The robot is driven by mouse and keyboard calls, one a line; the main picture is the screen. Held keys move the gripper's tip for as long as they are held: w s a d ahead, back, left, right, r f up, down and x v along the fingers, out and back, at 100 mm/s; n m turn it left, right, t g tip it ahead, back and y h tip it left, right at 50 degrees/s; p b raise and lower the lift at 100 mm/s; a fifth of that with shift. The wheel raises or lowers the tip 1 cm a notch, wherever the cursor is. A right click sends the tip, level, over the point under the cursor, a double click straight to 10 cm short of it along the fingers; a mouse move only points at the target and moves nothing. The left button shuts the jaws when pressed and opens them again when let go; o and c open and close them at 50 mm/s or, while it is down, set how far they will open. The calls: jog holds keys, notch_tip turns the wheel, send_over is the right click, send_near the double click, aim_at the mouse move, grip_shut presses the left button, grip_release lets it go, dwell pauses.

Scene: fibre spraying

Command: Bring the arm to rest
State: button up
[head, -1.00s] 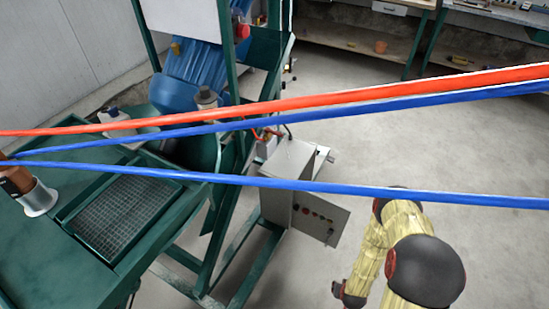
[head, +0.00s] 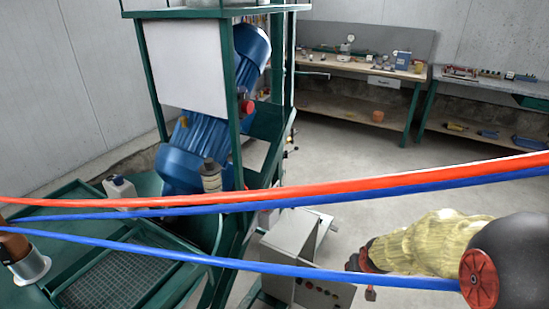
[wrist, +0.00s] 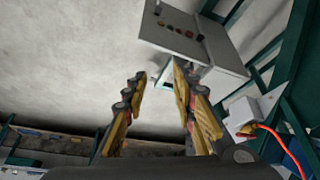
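My arm, in a yellowish cover with dark joints, reaches in from the lower right of the head view. Its far end is partly visible beside the grey control box (head: 296,248), but the fingers are too small to judge there. In the wrist view my gripper (wrist: 160,72) has its two yellow-and-dark fingers spread apart.
A green machine frame (head: 238,130) with blue motors (head: 195,145) stands left of centre. A green bench with a mesh tray (head: 118,280) is at lower left. Red (head: 300,194) and blue (head: 330,272) hoses cross the view. Workbenches (head: 365,68) line the back; floor between is clear.

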jog(key=s+a+f+v, duration=0.1)
jog(key=a+v, duration=0.2)
jog(key=v, duration=1.6)
jog(key=s+a+r, duration=0.1)
jog(key=s+r, duration=0.3)
jog(key=s, duration=0.3)
jog(key=s+a+r+n, duration=0.1)
jog(key=s+r, duration=0.3)
jog(key=s, duration=0.4)
jog(key=shift+a+y, duration=0.35)
jog(key=shift+y, duration=0.05)
jog(key=shift+c, duration=0.2)
